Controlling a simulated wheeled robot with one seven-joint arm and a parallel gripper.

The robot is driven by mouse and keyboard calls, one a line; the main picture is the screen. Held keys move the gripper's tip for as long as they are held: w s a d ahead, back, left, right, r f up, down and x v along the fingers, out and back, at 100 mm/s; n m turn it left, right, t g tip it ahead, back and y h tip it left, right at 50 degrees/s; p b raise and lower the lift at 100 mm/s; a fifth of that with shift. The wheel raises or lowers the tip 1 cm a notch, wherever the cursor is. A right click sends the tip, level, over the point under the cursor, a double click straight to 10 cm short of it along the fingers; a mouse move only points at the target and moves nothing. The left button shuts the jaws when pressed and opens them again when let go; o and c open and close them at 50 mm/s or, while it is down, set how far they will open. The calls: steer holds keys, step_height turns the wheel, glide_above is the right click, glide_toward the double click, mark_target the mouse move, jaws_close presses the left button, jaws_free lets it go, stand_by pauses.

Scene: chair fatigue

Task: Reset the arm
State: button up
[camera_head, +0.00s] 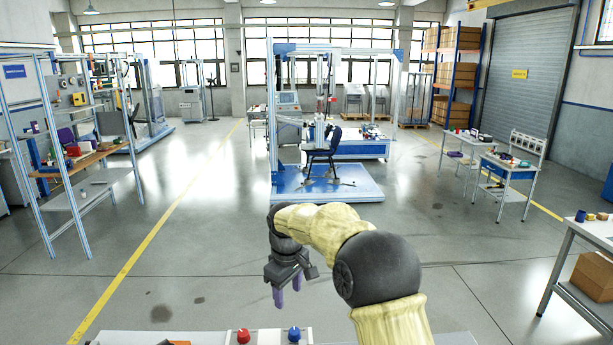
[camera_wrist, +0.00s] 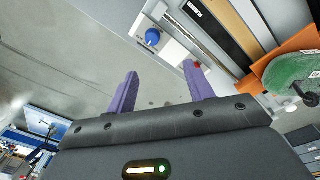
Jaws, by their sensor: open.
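My gripper (camera_head: 287,290) hangs at the end of my bent yellow arm, in the lower middle of the head view, with its fingers pointing down. In the wrist view my gripper (camera_wrist: 160,85) shows two purple fingers held wide apart with nothing between them. It is in front of and above a light panel (camera_head: 262,335) at the bottom edge. The panel carries a red knob (camera_head: 243,336) and a blue knob (camera_head: 294,334). The blue knob also shows in the wrist view (camera_wrist: 152,37), beyond the fingertips.
A test frame with a blue base (camera_head: 335,188) holds a dark chair (camera_head: 322,152) farther ahead. Shelving (camera_head: 75,200) stands at left. Small tables (camera_head: 505,175) stand at right, and a workbench (camera_head: 590,235) at the right edge. Open floor surrounds the arm.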

steer(key=s+d+f+m+b, duration=0.2)
steer(key=s+d+f+m, duration=0.3)
steer(key=s+d, duration=0.5)
steer(key=s+d+f+m+t+b, duration=0.1)
steer(key=s+d+f+m+b, duration=0.1)
steer(key=s+d+f+m, duration=0.3)
steer(key=s+d, duration=0.4)
steer(key=s, duration=0.7)
steer(key=shift+d+m+t, duration=0.3)
steer(key=shift+d+m, duration=0.1)
